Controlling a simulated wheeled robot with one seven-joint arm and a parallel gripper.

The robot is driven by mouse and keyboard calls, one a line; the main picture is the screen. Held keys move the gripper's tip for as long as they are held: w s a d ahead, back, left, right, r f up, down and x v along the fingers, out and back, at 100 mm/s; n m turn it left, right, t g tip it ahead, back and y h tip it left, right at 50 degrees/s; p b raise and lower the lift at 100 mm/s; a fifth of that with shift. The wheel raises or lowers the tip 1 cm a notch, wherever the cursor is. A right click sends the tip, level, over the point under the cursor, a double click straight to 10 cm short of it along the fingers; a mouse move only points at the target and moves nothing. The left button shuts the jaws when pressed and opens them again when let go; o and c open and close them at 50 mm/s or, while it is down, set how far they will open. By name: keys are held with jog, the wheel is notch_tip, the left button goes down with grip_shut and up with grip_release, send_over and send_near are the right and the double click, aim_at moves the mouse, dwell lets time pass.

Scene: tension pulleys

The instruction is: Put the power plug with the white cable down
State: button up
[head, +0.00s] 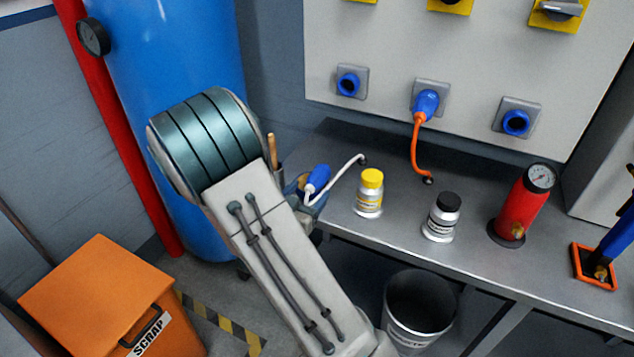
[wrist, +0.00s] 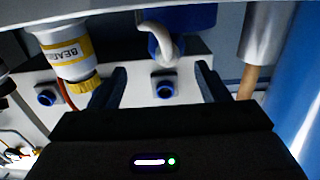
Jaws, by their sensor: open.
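The blue power plug (head: 318,178) with its white cable (head: 345,170) is at the left end of the metal bench, and the cable runs right to a point on the bench top. In the wrist view the blue plug (wrist: 185,18) and white cable (wrist: 167,45) show at the top, beyond the fingertips. My gripper (wrist: 161,75) is open, with its two dark fingers apart and nothing seen clasped between them. In the head view my arm hides most of the gripper beside the plug. I cannot tell whether a finger touches the plug.
A yellow-capped bottle (head: 369,195), a black-capped bottle (head: 441,218) and a red gauge cylinder (head: 522,203) stand on the bench (head: 465,185). A wooden handle (head: 272,150) rises by my gripper. An orange-cabled plug (head: 426,103) sits in the wall panel's middle socket; the left socket (head: 348,84) is empty.

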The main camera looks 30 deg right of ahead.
jog(key=s+a+r+n+g+y, duration=0.25)
jog(key=a+n+y, duration=0.25)
jog(key=a+y, duration=0.95)
jog(key=s+d+r+n+g, duration=0.2)
jog(key=s+g, duration=0.1)
jog(key=s, duration=0.6)
jog(key=s+d+r+n+g, duration=0.2)
jog(key=s+n+g, duration=0.1)
jog(key=s, duration=0.6)
jog(key=shift+s+r, duration=0.25)
jog(key=shift+r, duration=0.1)
jog(key=shift+d, duration=0.1)
jog(key=w+p+v, duration=0.1)
jog(key=p+v, duration=0.4)
jog(key=v, duration=0.1)
jog(key=shift+w+r+p, duration=0.2)
jog(key=shift+r+p, duration=0.1)
jog(key=shift+p, duration=0.1)
